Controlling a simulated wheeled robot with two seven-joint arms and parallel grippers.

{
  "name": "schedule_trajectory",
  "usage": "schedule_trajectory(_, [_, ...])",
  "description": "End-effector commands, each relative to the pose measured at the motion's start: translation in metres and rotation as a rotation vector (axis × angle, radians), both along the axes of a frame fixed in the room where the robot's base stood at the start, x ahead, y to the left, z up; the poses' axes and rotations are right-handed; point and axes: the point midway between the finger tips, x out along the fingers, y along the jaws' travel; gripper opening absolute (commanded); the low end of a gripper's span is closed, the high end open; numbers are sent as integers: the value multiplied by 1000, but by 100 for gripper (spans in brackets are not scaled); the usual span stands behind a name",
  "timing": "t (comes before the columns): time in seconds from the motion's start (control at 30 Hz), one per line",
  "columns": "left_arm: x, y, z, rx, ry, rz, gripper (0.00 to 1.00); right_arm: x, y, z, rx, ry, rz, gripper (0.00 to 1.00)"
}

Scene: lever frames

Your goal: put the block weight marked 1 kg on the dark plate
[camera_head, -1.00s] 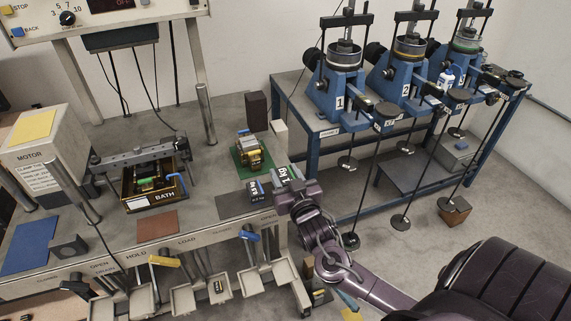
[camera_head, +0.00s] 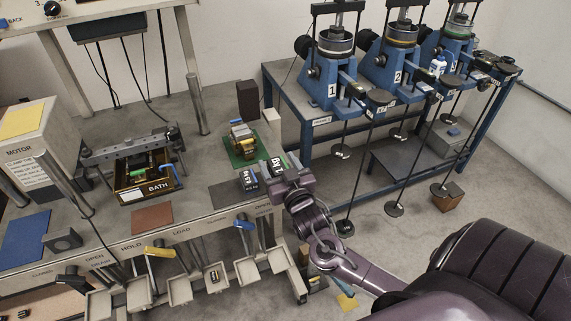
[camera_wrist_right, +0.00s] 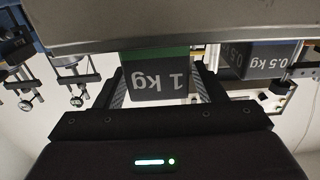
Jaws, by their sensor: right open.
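The dark block marked 1 kg (camera_head: 277,164) is at the right edge of the bench in the head view. In the right wrist view, the 1 kg block (camera_wrist_right: 157,82) sits between the two fingers, its white marking upside down. My right gripper (camera_head: 279,172) is open around it; small gaps show beside the block. A dark grey plate (camera_head: 226,196) lies flat on the bench, left of the gripper. A smaller 0.5 kg block (camera_head: 248,181) stands at the plate's right side; it also shows in the right wrist view (camera_wrist_right: 272,60). My left gripper is out of view.
A green mat (camera_head: 236,160) with a brass-coloured device lies behind the plate. A white block (camera_head: 271,118) and a dark block (camera_head: 247,100) stand farther back. A brown mat (camera_head: 152,218) and the bath (camera_head: 148,196) are to the left. A blue stand (camera_head: 310,118) is at the right.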

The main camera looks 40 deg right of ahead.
Motion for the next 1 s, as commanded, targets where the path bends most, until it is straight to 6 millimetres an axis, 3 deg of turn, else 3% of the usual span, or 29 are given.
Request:
schedule_trajectory(0.53, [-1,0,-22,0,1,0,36,-97,23,-4,3,7,0,64])
schedule_trajectory(0.7, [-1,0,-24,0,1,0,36,-111,26,-2,2,4,-1,64])
schedule_trajectory(1.0, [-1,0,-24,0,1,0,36,-114,27,-5,-1,9,-1,64])
